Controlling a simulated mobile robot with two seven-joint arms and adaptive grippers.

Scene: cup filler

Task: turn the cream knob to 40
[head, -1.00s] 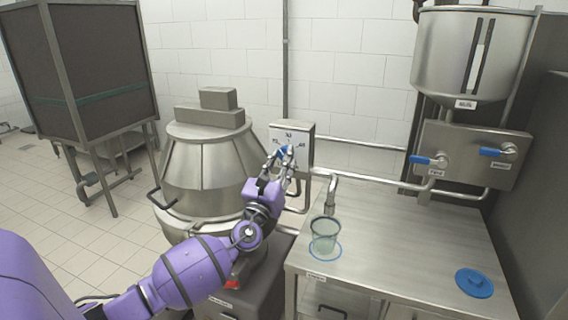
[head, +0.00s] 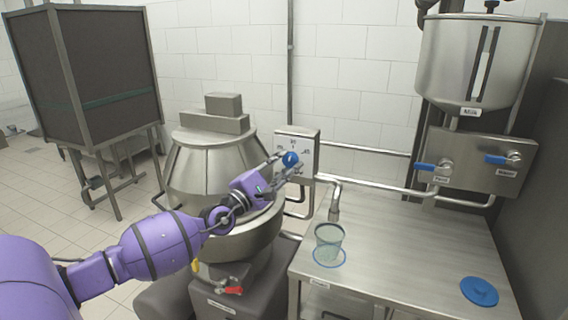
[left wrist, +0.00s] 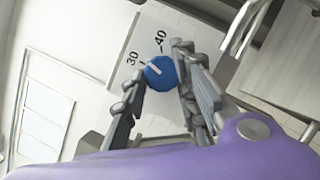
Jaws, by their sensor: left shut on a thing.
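A round blue knob (head: 291,158) sits on the white dial face of a metal box on the wall side; no cream knob shows. In the left wrist view the knob (left wrist: 160,72) has a pale pointer line directed near the 30 mark. The 40 mark (left wrist: 160,42) lies further round, up and to the right in that view. My left gripper (head: 287,165) reaches the knob from the left. In the left wrist view its fingers (left wrist: 158,88) are on either side of the knob, shut on it. My right gripper is not in view.
A metal hopper machine (head: 215,165) stands behind my left arm. A steel table (head: 420,250) at the right carries a translucent cup (head: 328,242) under a spout and a blue lid (head: 479,291). Blue-handled taps (head: 436,166) and a milk tank (head: 474,65) are above it.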

